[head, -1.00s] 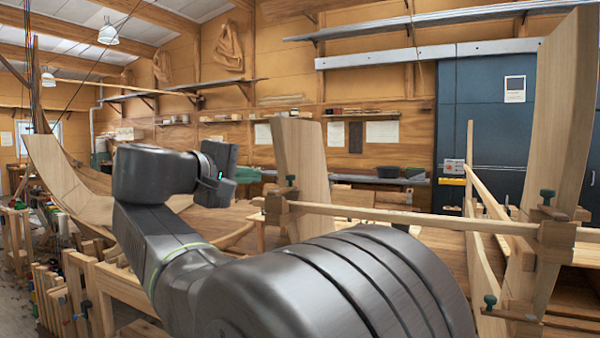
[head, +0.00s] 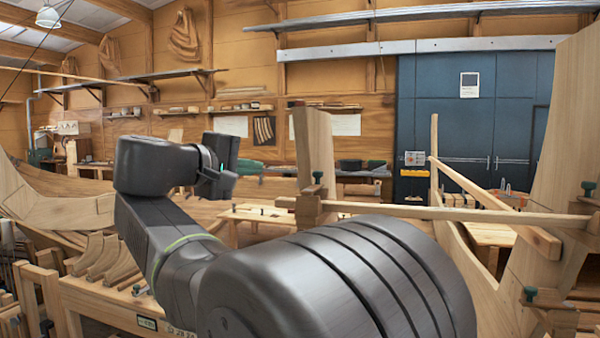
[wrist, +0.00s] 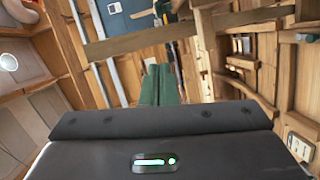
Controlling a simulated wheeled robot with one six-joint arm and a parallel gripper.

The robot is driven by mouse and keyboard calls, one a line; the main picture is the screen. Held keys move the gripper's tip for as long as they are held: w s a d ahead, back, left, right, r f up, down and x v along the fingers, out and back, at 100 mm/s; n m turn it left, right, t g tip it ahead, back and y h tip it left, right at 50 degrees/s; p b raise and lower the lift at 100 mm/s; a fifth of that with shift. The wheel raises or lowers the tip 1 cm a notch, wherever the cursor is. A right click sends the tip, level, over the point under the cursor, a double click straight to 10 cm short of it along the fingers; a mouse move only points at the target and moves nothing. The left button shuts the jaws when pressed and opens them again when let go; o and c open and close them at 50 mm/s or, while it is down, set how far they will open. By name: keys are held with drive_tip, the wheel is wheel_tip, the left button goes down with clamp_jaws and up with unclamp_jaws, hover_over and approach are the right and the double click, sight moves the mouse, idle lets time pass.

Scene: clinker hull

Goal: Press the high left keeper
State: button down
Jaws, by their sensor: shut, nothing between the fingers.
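A wooden keeper block with a dark green knob (head: 317,178) sits at the left end of the long horizontal batten (head: 430,211), against an upright plank (head: 313,140); it looks like the high left keeper. My gripper (head: 222,175) is left of this keeper in the head view, apart from it in the picture; the depth between them is hard to judge. In the wrist view, the gripper's green fingers (wrist: 160,80) are together and empty. A wooden bar (wrist: 185,35) crosses beyond them. I cannot clearly pick out the keeper in the wrist view.
Other green-knobbed keepers are at the right, one high (head: 588,190) and one low (head: 530,296). A slanting timber (head: 490,205) runs behind the batten. Low benches (head: 255,215) stand behind my arm. A blue cabinet (head: 470,120) stands at the back wall.

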drive_tip(key=shift+w+d, duration=0.1)
drive_tip(key=p+x, duration=0.1)
drive_tip(key=x, duration=0.3)
drive_tip(key=s+d+p+x, duration=0.1)
drive_tip(key=x, duration=0.3)
drive_tip(key=p+x, duration=0.1)
drive_tip(key=x, duration=0.3)
drive_tip(key=shift+s+d+p, duration=0.15)
drive_tip(key=shift+d+p, duration=0.15)
drive_tip(key=shift+d, duration=0.1)
drive_tip(key=shift+d+f, duration=0.2)
drive_tip(key=shift+d, duration=0.15)
